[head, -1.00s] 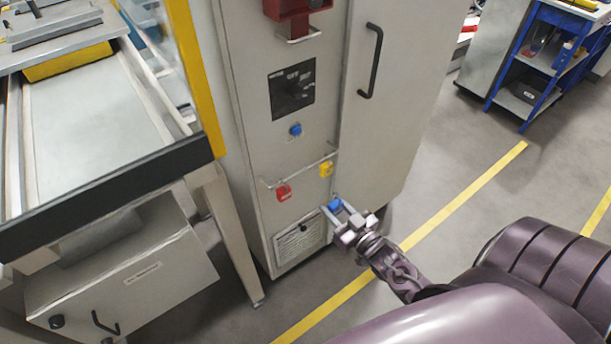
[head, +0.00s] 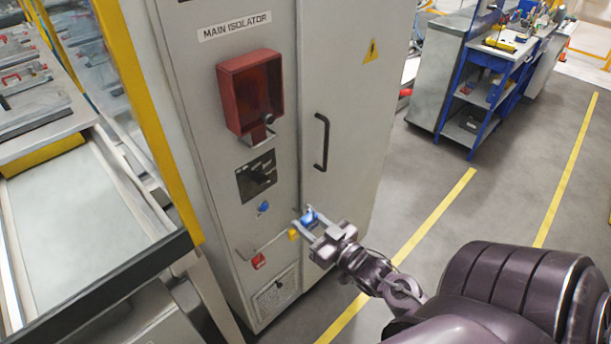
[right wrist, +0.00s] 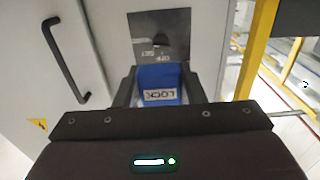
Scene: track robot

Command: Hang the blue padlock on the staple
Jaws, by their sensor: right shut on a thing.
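My right gripper (head: 312,228) is shut on the blue padlock (head: 309,216) in front of the grey cabinet, just right of the yellow padlock (head: 293,235). In the right wrist view the blue padlock (right wrist: 160,85) sits between the fingers, with a "LOCK" label facing the camera. Its shackle is not clear. A metal loop (head: 265,128), possibly the staple, sticks out at the bottom of the red box (head: 250,92), above and left of the gripper. The padlock is apart from this loop. My left gripper is out of view.
A black switch plate (head: 257,175) and a blue button (head: 263,207) are on the cabinet front. A thin rail (head: 270,243) carries a red padlock (head: 259,261). The black door handle (head: 322,142) stands out at the right.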

